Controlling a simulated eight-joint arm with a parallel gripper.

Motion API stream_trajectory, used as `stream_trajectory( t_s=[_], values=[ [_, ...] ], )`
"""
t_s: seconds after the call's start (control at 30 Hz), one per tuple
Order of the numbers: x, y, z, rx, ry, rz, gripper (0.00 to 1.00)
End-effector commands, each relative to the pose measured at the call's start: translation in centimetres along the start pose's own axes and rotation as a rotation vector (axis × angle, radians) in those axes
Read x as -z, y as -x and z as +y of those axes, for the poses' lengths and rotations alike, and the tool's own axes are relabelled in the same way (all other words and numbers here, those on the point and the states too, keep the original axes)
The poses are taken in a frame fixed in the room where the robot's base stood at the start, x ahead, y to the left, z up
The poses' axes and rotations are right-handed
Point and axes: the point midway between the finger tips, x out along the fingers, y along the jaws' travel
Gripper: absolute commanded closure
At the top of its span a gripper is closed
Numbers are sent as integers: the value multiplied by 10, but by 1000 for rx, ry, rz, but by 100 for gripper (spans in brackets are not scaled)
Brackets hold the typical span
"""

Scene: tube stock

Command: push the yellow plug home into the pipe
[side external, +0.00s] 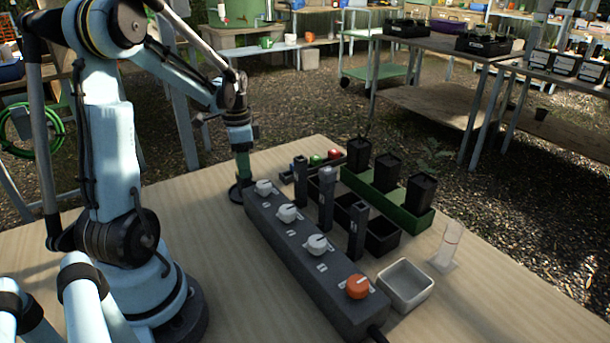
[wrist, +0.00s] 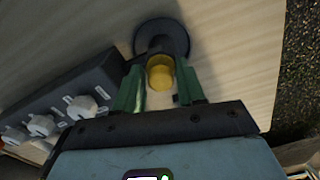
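The yellow plug (wrist: 160,73) shows in the wrist view at the near end of a dark pipe (wrist: 155,46) on a round dark base (wrist: 176,32). My gripper (wrist: 161,78) has one green finger on each side of the plug, very close to it. I cannot tell whether the fingers press on it or leave a small gap. In the side external view my gripper (side external: 242,150) points down above the dark round base (side external: 236,193). The plug cannot be made out there, and how deep it sits in the pipe is unclear.
A long grey control box with white knobs and an orange knob (side external: 358,286) lies right beside the pipe. Beyond it are a green rack (side external: 408,217) with black containers, dark upright holders (side external: 357,230), a pale open tray (side external: 405,285) and a clear piece (side external: 447,246). The table front is clear.

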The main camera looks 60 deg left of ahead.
Motion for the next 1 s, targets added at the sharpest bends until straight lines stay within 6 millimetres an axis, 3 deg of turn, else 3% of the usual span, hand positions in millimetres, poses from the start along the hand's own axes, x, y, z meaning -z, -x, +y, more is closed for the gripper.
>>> stream_trajectory(
  t_s=[0.1,0.27,0.8,1.0],
  values=[
    [0,-3,-4,16,0,5,37],
    [0,9,-4,15,0,4,36],
    [0,96,0,3,0,1,36],
    [0,116,0,1,0,1,36]
  ],
)
